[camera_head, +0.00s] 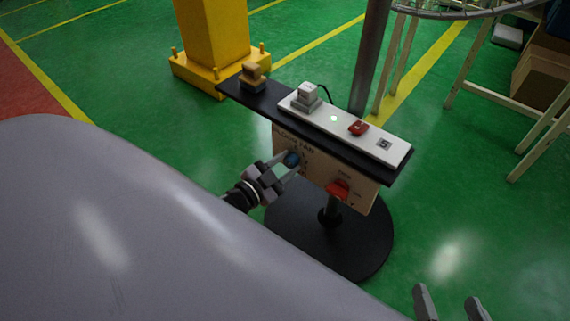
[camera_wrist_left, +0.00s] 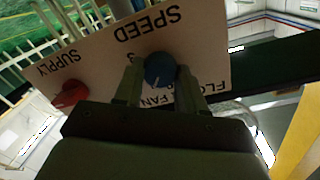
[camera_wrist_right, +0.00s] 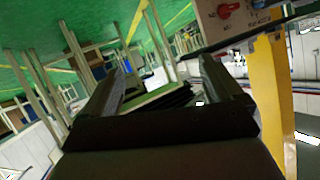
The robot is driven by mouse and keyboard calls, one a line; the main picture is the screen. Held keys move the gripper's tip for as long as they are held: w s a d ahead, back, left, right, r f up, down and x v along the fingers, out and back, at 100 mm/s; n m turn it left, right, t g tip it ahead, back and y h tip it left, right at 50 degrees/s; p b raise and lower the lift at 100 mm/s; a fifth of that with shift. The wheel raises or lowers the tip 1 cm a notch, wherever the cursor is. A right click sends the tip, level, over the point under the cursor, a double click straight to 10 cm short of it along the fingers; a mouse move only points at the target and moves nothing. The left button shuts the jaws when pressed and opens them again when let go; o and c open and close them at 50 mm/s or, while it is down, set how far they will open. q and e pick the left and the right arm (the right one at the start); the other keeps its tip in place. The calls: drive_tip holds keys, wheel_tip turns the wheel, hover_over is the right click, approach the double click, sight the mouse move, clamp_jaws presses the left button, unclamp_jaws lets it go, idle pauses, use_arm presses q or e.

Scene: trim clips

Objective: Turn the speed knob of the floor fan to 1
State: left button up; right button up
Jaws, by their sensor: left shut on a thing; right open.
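The speed knob (camera_wrist_left: 160,69) is a round blue knob with a pale pointer line, on a beige panel (camera_wrist_left: 100,57) lettered SPEED and FLOOR FAN. The left wrist view shows the panel upside down. My left gripper (camera_head: 289,167) is shut on the knob, one finger on each side; the knob also shows in the head view (camera_head: 292,158). A digit 3 shows near the knob; the other dial marks are hidden or too small to read. My right gripper (camera_head: 452,304) is open and empty, low at the right of the head view, away from the panel.
A red supply switch (camera_head: 338,189) sits on the same panel. Above is a dark shelf with a white power strip (camera_head: 345,130) bearing a plug and red switch. The stand has a round black base (camera_head: 368,250). A yellow post (camera_head: 213,45) stands behind.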

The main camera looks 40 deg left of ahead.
use_arm(q)
drive_tip(key=o, duration=1.1)
drive_tip(key=shift+c, duration=0.2)
drive_tip(key=shift+s, duration=0.25)
drive_tip(key=s+a+p, duration=0.1)
drive_tip(key=s+p, duration=0.1)
drive_tip(key=s, duration=0.4)
drive_tip(key=shift+s+r, duration=0.2)
drive_tip(key=shift+s, duration=0.1)
use_arm(e)
drive_tip(key=shift+s+d+r+h, duration=0.15)
drive_tip(key=shift+d+h, duration=0.1)
drive_tip(key=shift+d, duration=0.2)
drive_tip(key=shift+s+d+r+h, duration=0.15)
drive_tip(key=shift+d+h, duration=0.1)
drive_tip(key=shift+d, duration=0.2)
